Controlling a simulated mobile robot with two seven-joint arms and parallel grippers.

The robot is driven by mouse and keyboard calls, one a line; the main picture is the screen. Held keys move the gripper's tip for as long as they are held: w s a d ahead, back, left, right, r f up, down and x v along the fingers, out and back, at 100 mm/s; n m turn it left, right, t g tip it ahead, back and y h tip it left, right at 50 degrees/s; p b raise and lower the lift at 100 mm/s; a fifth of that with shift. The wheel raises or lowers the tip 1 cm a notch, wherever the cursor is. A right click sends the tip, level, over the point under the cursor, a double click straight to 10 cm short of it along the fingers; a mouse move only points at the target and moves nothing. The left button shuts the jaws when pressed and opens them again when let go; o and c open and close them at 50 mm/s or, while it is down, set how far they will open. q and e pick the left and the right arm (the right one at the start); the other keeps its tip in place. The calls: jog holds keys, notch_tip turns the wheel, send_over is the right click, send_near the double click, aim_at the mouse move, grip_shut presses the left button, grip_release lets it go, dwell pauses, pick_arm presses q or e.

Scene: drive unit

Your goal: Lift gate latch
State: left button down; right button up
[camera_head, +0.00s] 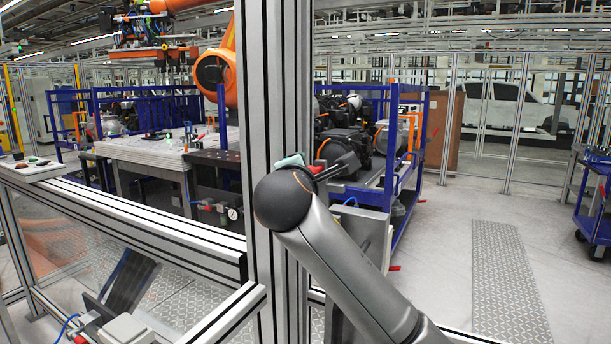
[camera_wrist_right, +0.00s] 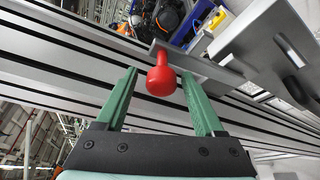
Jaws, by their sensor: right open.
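The gate latch shows in the right wrist view as a grey metal bar (camera_wrist_right: 205,66) with a red knob (camera_wrist_right: 161,78) at its end. My right gripper (camera_wrist_right: 158,74) is open, with one green finger on each side of the knob. The knob appears between the fingertips, with gaps on both sides; how deep it sits between them I cannot tell. In the head view my right arm reaches up to the aluminium post (camera_head: 258,120), and its wrist hides most of the gripper. A bit of red (camera_head: 317,168) shows just beyond the wrist. My left gripper is not in view.
A grey plate (camera_wrist_right: 262,48) stands beside the latch bar. A horizontal aluminium rail (camera_head: 150,222) runs left from the post. Behind the fence are a blue rack (camera_head: 420,140) with dark drive parts and an orange robot arm (camera_head: 213,72).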

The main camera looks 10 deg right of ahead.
jog(key=shift+s, duration=0.1)
jog(key=shift+s+a, duration=0.1)
jog(key=shift+s, duration=0.25)
jog(key=b+v, duration=0.3)
jog(key=v, duration=0.8)
jog(key=shift+s, duration=0.3)
jog(key=shift+a, duration=0.1)
